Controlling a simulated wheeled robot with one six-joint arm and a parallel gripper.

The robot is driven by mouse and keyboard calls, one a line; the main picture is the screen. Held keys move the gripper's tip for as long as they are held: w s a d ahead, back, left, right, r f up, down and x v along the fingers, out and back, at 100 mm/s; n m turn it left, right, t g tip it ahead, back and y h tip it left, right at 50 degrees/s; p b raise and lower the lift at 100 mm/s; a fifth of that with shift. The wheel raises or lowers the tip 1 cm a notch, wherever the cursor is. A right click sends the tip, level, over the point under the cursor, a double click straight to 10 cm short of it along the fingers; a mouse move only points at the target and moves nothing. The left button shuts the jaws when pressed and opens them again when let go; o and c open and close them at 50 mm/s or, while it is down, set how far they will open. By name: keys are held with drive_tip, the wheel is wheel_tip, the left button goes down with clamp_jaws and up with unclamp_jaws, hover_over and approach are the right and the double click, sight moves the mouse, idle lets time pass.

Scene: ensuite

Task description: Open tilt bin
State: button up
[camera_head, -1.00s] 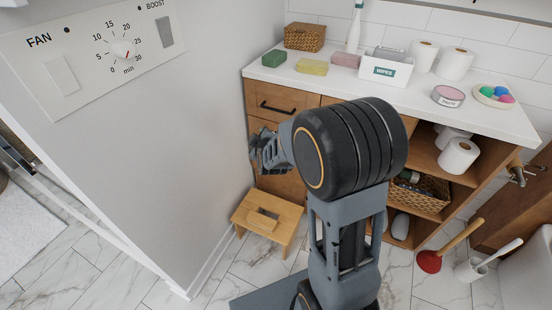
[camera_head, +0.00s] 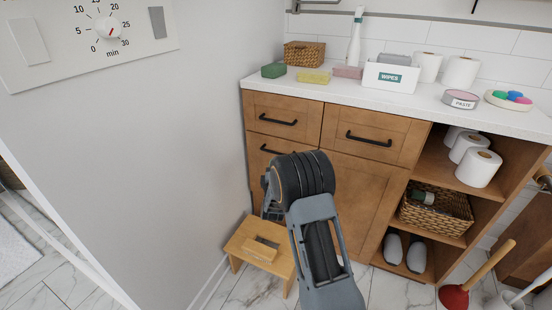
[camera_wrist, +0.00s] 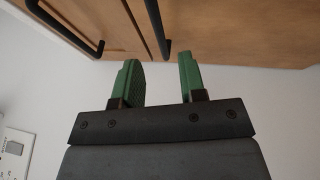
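The wooden cabinet has a lower-left front panel with a black bar handle (camera_head: 272,149), below the top-left drawer (camera_head: 282,112). This lower front looks like the tilt bin; its face is largely hidden behind my arm, and it appears closed. My gripper (camera_wrist: 163,75) has two green fingers, apart and with nothing between them. In the wrist view a dark bar handle (camera_wrist: 158,25) on a wooden front lies just beyond the fingertips, near the gap's middle. I cannot tell whether they touch. In the head view the gripper is mostly hidden behind my wrist.
A second handle (camera_wrist: 75,32) shows at the wrist view's upper left. A wooden step stool (camera_head: 262,246) stands on the floor below, against the grey wall (camera_head: 190,160). Open shelves with rolls, a wicker basket (camera_head: 437,211) and slippers are to the right. A red plunger (camera_head: 454,297) stands further right.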

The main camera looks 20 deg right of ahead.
drive_tip(key=b+x, duration=0.1)
drive_tip(key=x, duration=0.5)
drive_tip(key=shift+w, duration=0.3)
drive_tip(key=shift+d, duration=0.1)
drive_tip(key=shift+c, duration=0.3)
clamp_jaws()
